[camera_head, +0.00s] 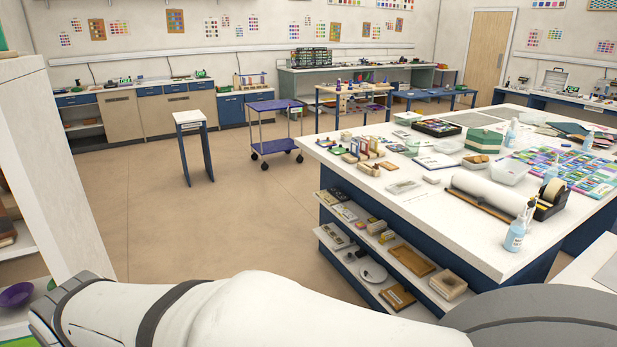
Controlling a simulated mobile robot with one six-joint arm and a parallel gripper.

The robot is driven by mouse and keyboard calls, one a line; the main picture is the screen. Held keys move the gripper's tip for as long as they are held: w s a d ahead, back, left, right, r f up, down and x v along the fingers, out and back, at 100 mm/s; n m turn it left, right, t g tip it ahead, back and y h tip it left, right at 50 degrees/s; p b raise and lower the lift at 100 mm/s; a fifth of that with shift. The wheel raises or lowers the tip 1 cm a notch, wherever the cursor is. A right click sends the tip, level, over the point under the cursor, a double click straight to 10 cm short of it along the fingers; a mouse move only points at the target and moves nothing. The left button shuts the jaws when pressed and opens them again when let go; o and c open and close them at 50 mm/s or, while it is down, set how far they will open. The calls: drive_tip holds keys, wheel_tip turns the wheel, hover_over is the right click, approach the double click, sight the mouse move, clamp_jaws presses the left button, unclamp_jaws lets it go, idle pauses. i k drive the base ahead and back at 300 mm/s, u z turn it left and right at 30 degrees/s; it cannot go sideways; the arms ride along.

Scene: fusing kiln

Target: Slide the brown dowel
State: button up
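I cannot make out a brown dowel in the camera_head view; many small items are too small to tell apart. My gripper is not in view. Only a white part of my arm shows, lying across the bottom of the picture and hiding what is behind it.
A large white-topped worktable (419,207) on the right holds a paper roll (490,192), a blue-labelled bottle (517,232) and a small rack (366,150). A purple cart (273,106) and narrow stand (189,117) are farther back. Open floor (215,215) lies between. White shelving (45,160) stands left.

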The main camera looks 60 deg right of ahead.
sight(479, 199)
drive_tip(key=z, duration=3)
drive_tip(key=i, duration=1.65)
drive_tip(key=z, duration=0.05)
